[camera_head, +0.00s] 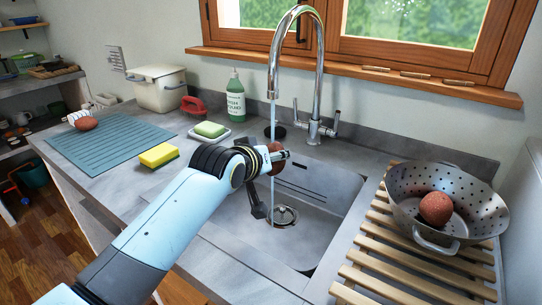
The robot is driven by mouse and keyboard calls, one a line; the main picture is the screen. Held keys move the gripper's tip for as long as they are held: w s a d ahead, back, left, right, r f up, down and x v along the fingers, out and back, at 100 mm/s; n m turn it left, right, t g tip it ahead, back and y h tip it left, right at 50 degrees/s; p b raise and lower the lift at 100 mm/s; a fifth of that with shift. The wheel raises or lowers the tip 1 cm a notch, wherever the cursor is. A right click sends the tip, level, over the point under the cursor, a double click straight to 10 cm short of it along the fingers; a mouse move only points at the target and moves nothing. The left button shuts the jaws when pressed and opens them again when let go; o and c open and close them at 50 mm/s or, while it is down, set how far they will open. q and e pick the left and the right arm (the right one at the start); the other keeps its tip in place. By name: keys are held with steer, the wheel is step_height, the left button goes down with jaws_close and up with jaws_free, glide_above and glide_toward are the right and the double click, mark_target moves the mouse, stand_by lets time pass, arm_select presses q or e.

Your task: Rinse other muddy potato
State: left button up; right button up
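My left gripper (280,158) is over the sink (322,187), beside the thin water stream (272,130) that falls from the running tap (319,70). It appears shut on a brown potato (276,147), mostly hidden by the gripper; whether mud is on it is too small to tell. A second reddish-brown potato (436,208) lies in the grey metal colander (405,185) at the right. My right gripper is out of view.
The colander stands on a wooden slatted rack (375,275) right of the sink. A yellow sponge (159,155), a green soap bar (210,129) on a white dish, a green bottle (236,100) and a red brush (193,105) stand left of the sink. A cream bin (157,90) is behind.

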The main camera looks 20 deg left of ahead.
arm_select(q)
steer(key=shift+s+d, duration=0.1)
steer(key=shift+d, duration=0.1)
steer(key=shift+w+a+p, duration=0.25)
steer(key=shift+a+p, duration=0.05)
steer(key=shift+a, duration=0.3)
steer(key=shift+d, duration=0.2)
steer(key=shift+s+d+p, duration=0.25)
steer(key=shift+d+p, duration=0.15)
